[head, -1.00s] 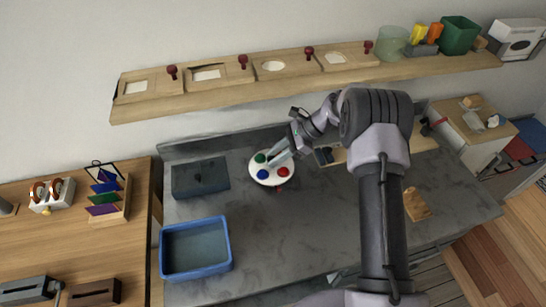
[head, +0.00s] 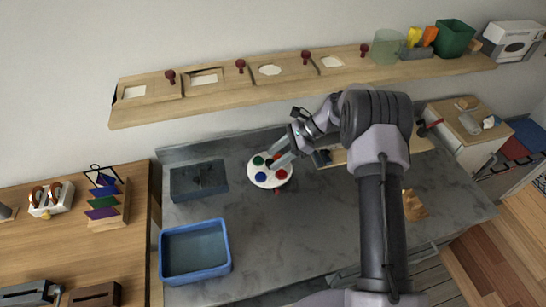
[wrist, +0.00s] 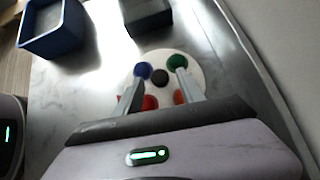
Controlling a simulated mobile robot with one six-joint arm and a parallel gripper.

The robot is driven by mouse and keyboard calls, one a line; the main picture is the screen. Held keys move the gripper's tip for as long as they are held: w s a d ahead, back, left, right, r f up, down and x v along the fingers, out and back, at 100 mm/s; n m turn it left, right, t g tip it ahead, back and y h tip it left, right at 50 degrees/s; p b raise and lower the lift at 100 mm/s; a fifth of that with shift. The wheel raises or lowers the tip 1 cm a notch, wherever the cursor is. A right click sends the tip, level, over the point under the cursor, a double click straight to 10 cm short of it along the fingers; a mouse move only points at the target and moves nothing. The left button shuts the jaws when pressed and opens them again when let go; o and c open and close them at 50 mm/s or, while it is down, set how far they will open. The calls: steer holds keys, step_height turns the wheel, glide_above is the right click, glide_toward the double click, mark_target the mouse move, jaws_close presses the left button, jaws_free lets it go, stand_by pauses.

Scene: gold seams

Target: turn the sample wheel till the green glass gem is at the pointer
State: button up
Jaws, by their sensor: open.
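The sample wheel (head: 254,168) is a white disc on the grey counter, with coloured gems around a dark hub. The green gem (head: 258,160) is on its far left side, the blue gem (head: 262,177) at the front left, and a red gem (head: 281,174) at the front right. A small red mark, apparently the pointer (head: 277,191), sits at the wheel's front edge, nearest that red gem. My gripper (head: 275,158) is over the wheel, open and empty. In the wrist view its fingers reach towards the blue gem (wrist: 143,70) and green gem (wrist: 177,61); contact is unclear.
A dark grey box (head: 199,181) stands left of the wheel, and a blue bin (head: 196,250) stands in front of it. A wooden shelf (head: 300,88) runs along the wall behind. The counter in front of the wheel is clear.

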steer(key=d, duration=0.4)
steer(key=d+p, duration=0.1)
steer(key=d, duration=0.2)
steer(key=w+d+p, duration=0.1)
steer(key=d, duration=0.3)
steer(key=shift+d, duration=0.35)
steer(key=shift+o, duration=0.2)
